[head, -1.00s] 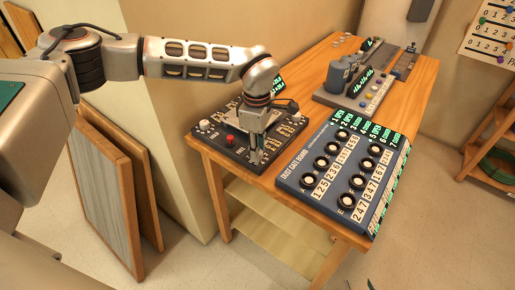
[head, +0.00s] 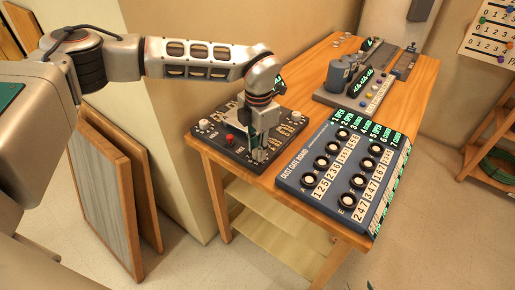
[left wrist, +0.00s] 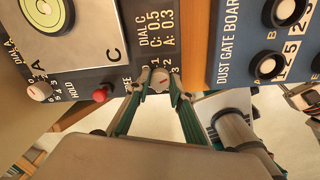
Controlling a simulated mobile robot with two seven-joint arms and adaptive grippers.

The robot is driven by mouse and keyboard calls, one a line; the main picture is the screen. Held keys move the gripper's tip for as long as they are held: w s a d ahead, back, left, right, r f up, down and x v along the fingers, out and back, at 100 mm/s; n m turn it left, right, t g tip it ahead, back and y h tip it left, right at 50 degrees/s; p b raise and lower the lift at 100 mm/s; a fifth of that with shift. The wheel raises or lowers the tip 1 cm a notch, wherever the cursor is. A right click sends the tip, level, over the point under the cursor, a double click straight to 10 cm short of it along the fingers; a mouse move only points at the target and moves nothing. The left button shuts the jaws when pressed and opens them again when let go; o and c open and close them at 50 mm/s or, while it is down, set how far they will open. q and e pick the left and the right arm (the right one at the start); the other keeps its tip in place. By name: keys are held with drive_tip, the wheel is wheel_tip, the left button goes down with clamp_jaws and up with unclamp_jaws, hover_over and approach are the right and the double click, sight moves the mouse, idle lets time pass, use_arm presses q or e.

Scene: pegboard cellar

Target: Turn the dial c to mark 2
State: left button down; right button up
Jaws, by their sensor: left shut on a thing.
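Dial C is a small pale round knob with a red line (left wrist: 160,80), at the panel edge in the left wrist view. Small printed numbers stand beside it, partly covered. My left gripper (left wrist: 157,84) has its two green-grey fingers closed around the knob's sides. In the head view my left gripper (head: 261,153) points down at the near right corner of the black dial panel (head: 216,141), and hides dial C there. A small dark tip at the bottom edge of the head view may be my right gripper (head: 370,285); its jaws cannot be made out.
The same panel bears a white dial A (left wrist: 39,91), a red hold button (left wrist: 101,95) and a round green gauge (left wrist: 47,12). The blue dust gate board (head: 318,184), with several knobs, stands close on the right. Another console (head: 340,96) stands behind on the wooden table (head: 291,78).

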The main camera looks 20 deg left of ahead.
use_arm(q)
drive_tip(key=n, duration=0.3)
drive_tip(key=shift+n, duration=2.1)
drive_tip(key=c, duration=1.8)
unclamp_jaws()
drive_tip(key=shift+r, duration=0.15)
wheel_tip(320, 180, up, 12)
drive_tip(key=shift+d+f, duration=0.1)
drive_tip(key=shift+d, duration=0.05)
